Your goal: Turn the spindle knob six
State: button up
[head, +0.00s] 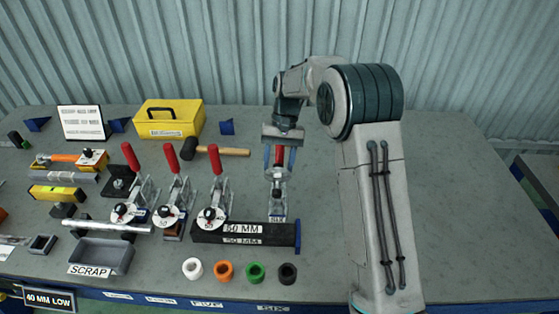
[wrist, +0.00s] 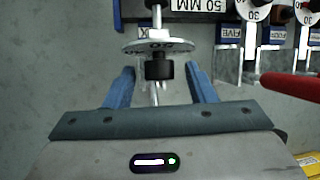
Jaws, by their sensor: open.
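The spindle knob of station six is a small black knob (wrist: 158,69) below a round marked dial plate (wrist: 160,47) in the wrist view. My gripper (wrist: 161,76) is open, with one blue finger on each side of the knob. Gaps show between the fingers and the knob, so they appear apart. In the head view my gripper (head: 280,160) is above and behind the clear fixture (head: 278,205) marked SIX, pointing down. A red upright piece shows between the fingers there. The knob is small and hard to make out in the head view.
Toggle clamps with red handles, the nearest a clamp (head: 211,215), stand to the left. A black 50 MM bar (head: 240,235) lies in front. Several coloured rings, including a green ring (head: 255,271), lie near the front edge. The table right of my arm is clear.

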jog(key=c, duration=1)
jog(key=shift+o, duration=0.2)
jog(key=shift+p, duration=0.3)
jog(key=h+p, duration=0.1)
jog(key=m+h+p, duration=0.1)
jog(key=shift+a+r+h, duration=0.15)
jog(key=shift+a+h, duration=0.15)
jog(key=m+h, duration=0.1)
jog(key=h, duration=0.1)
jog(key=m+h+p, duration=0.1)
jog(key=h, duration=0.1)
jog(key=m+g+h+p, duration=0.1)
jog(key=h, duration=0.1)
jog(key=shift+w+a+f, duration=0.15)
jog(key=shift+a+f, duration=0.25)
jog(key=shift+a+f+m+g+h+b, duration=0.15)
jog(key=shift+m+g+h+b, duration=0.55)
jog(key=shift+h, duration=0.8)
